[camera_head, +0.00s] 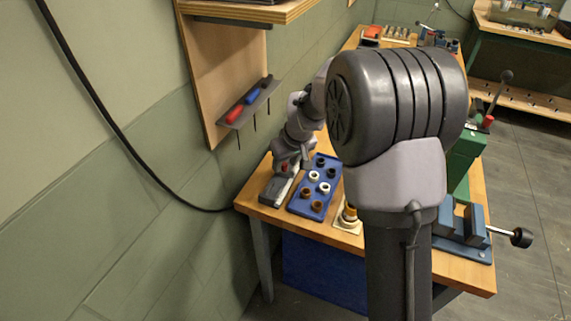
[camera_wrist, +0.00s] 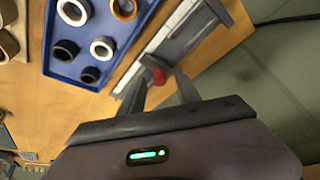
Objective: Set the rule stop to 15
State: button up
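The rule (camera_wrist: 165,38) is a long grey and silver strip on the wooden bench, running diagonally in the wrist view. Its small red stop (camera_wrist: 159,76) sits on the strip; the scale numbers are too small to read. In the camera_head view the grey rule (camera_head: 274,190) lies at the bench's left end, with a red spot by my gripper (camera_head: 287,166). In the wrist view my gripper (camera_wrist: 160,88) has its two dark fingers apart, one on each side of the red stop. I see no clear contact.
A blue tray (camera_head: 297,207) with several white, brown and black rings lies right beside the rule. A vise (camera_head: 465,235) stands at the bench's right front. A wall rack (camera_head: 245,113) with red and blue tools hangs at left. My arm hides the bench's middle.

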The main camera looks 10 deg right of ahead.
jog(key=shift+c, duration=0.3)
grip_shut()
dwell(1.1)
